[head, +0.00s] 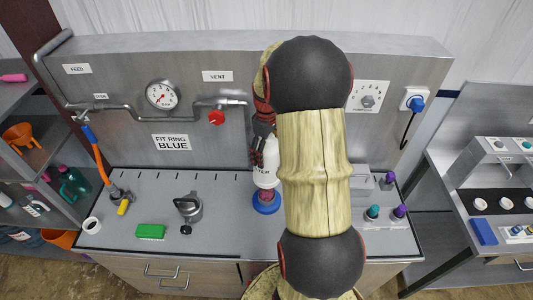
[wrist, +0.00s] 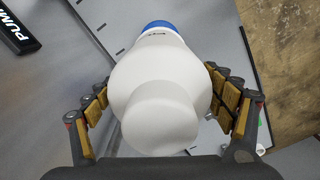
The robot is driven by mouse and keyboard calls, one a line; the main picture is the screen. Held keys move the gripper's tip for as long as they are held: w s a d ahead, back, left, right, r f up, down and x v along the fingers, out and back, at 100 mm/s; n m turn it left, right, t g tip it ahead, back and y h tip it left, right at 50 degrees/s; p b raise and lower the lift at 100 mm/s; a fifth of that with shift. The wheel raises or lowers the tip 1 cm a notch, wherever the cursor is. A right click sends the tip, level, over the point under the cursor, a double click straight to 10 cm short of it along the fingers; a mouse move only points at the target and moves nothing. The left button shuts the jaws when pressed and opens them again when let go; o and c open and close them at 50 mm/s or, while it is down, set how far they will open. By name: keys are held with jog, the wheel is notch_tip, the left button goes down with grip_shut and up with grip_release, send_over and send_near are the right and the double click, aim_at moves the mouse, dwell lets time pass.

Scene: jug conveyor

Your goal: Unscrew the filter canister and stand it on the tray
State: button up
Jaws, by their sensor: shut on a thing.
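The filter canister (head: 266,168) is white with dark lettering, partly hidden by my arm in the head view. A reddish section shows under it, above a blue ring (head: 266,208) at the counter. I cannot tell whether the canister touches these. My gripper (head: 263,132) is at its upper part. In the wrist view the white canister (wrist: 160,90) fills the middle, with blue at its far end. My gripper (wrist: 160,85) has a finger on each side, shut on it.
The back panel carries a gauge (head: 162,95) and red valve knob (head: 216,118). Counter between vessel and canister looks clear.

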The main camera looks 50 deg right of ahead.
jog(key=shift+r+p, duration=1.4)
jog(key=shift+r, duration=1.25)
